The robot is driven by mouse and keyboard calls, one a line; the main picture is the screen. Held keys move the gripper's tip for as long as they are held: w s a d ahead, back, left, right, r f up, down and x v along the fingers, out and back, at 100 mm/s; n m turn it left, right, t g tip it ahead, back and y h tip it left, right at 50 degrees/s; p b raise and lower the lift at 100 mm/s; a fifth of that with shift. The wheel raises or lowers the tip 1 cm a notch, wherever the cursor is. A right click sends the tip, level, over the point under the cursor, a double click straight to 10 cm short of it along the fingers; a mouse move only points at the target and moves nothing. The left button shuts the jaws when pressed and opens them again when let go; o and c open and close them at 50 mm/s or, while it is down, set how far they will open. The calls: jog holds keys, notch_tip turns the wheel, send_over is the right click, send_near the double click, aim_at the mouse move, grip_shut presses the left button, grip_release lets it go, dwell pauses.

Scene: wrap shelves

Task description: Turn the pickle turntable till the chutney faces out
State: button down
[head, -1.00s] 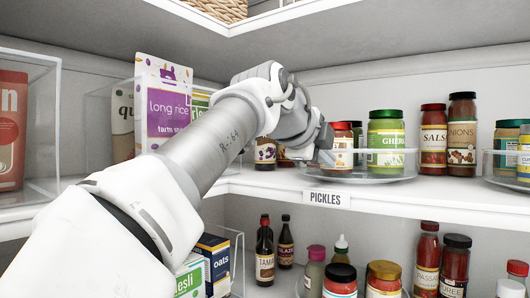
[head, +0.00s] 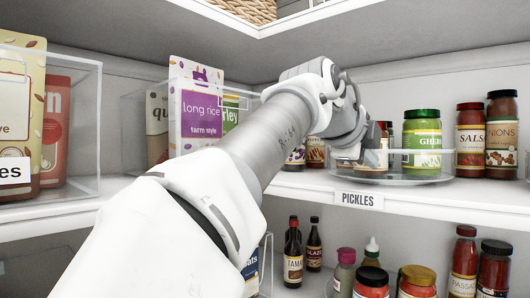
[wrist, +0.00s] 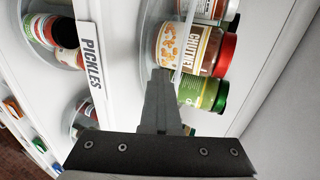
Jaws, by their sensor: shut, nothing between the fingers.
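The pickle turntable (head: 432,180) is a clear round tray with a low clear rim, on the upper shelf behind the PICKLES label (head: 359,199). The chutney jar (wrist: 188,47), with a red lid and an orange-patterned label, stands on it in the wrist view, near the rim. A jar partly behind my gripper in the head view seems to be the same one. A green-lidded jar (head: 422,138) stands to its right; its green label also shows in the wrist view (wrist: 203,93). My gripper (wrist: 163,80) is shut and empty, its tips at the rim beside the chutney jar; contact is unclear.
Salsa (head: 471,140) and onion (head: 502,135) jars stand right of the turntable. Rice and other boxes (head: 196,110) sit in a clear bin at left. The lower shelf holds bottles and jars (head: 416,282). The shelf above hangs close overhead.

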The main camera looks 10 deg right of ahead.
jog(key=shift+s+a+b, duration=0.4)
jog(key=shift+s+a, duration=0.75)
jog(key=shift+a, duration=0.05)
jog(key=p+v, duration=0.4)
jog(key=v, duration=1.3)
jog(key=shift+s+a, duration=0.15)
